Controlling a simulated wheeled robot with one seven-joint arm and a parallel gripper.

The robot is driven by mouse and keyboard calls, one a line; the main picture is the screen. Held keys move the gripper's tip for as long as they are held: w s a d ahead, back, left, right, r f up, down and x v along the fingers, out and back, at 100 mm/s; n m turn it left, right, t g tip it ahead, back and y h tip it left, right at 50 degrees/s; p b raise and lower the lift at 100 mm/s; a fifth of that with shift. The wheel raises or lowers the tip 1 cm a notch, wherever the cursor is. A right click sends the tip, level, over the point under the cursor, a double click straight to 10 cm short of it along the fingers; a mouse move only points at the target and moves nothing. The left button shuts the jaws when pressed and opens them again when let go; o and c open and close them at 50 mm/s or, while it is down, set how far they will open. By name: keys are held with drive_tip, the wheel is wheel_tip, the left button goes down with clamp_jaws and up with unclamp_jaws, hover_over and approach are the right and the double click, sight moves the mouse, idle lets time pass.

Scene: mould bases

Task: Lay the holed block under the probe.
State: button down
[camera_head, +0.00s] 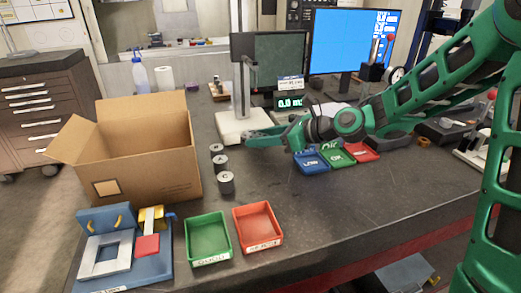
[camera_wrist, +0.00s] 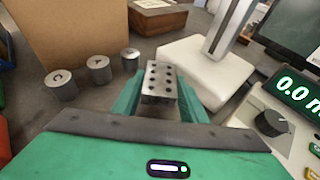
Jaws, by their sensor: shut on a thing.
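The holed block (camera_wrist: 160,82) is a grey metal block with rows of dark holes on top. In the wrist view it sits between the two green fingers of my gripper (camera_wrist: 158,98), which is shut on it. In the head view my gripper (camera_head: 262,135) is at the front right of the white base (camera_head: 236,124) of a column stand (camera_head: 241,85). The base also shows just beyond the block in the wrist view (camera_wrist: 200,70). The probe tip itself is not clear in either view. I cannot tell whether the block touches the base.
Several grey cylinders (camera_head: 226,180) stand left of my gripper, beside an open cardboard box (camera_head: 150,150). A digital readout (camera_wrist: 298,90) stands to the right of the base. Green (camera_head: 208,238) and red (camera_head: 258,227) trays lie in front.

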sight(263, 156)
drive_tip(key=shift+f, duration=1.9)
drive_tip(key=shift+f, duration=0.15)
drive_tip(key=c, duration=1.1)
unclamp_jaws()
drive_tip(key=shift+s+d+r, duration=0.1)
drive_tip(key=shift+d+r, duration=0.1)
drive_tip(key=shift+d, duration=0.05)
drive_tip(key=v, duration=1.1)
drive_tip(key=shift+s+d, duration=0.2)
